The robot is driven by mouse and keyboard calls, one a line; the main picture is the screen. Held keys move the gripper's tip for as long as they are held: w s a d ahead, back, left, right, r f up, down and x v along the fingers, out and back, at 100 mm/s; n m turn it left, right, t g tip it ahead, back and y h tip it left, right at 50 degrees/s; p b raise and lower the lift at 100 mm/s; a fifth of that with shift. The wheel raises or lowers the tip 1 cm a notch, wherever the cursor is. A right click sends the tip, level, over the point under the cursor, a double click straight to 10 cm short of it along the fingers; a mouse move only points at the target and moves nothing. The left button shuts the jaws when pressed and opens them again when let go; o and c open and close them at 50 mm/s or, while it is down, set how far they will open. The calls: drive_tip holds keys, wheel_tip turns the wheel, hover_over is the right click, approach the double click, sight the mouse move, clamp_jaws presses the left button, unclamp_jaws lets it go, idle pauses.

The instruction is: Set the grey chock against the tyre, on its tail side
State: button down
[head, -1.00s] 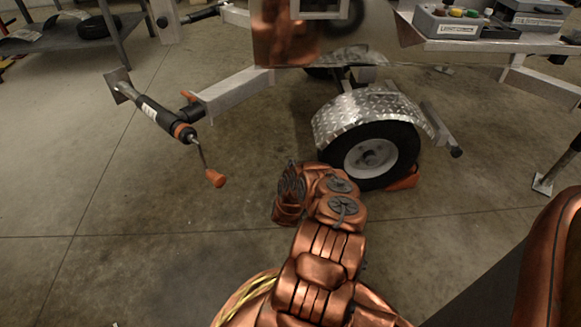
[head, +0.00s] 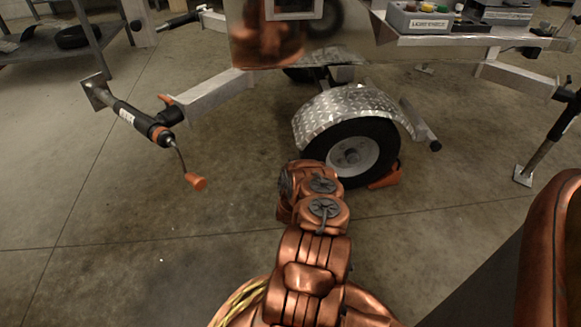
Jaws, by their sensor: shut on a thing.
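The tyre (head: 319,161) stands on the concrete floor under a silver chequer-plate mudguard, its lower left covered by my arm. An orange-red chock (head: 386,177) lies on the floor at the tyre's right side.
A jack with an orange handle (head: 196,182) hangs from the trailer's left beam (head: 212,93). A support leg (head: 548,140) stands on the right. A shelf (head: 70,45) is at the back left. The floor left of the tyre is clear.

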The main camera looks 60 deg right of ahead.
drive_tip(key=shift+s+d, duration=0.2)
drive_tip(key=shift+s, duration=0.05)
drive_tip(key=c, duration=1.1)
unclamp_jaws()
drive_tip(key=shift+c, duration=0.2)
drive_tip(key=shift+a, duration=0.1)
drive_tip(key=shift+s+a+f, duration=0.1)
drive_tip(key=shift+s+a, duration=0.05)
drive_tip(key=shift+a, duration=0.3)
drive_tip(key=v, duration=1.1)
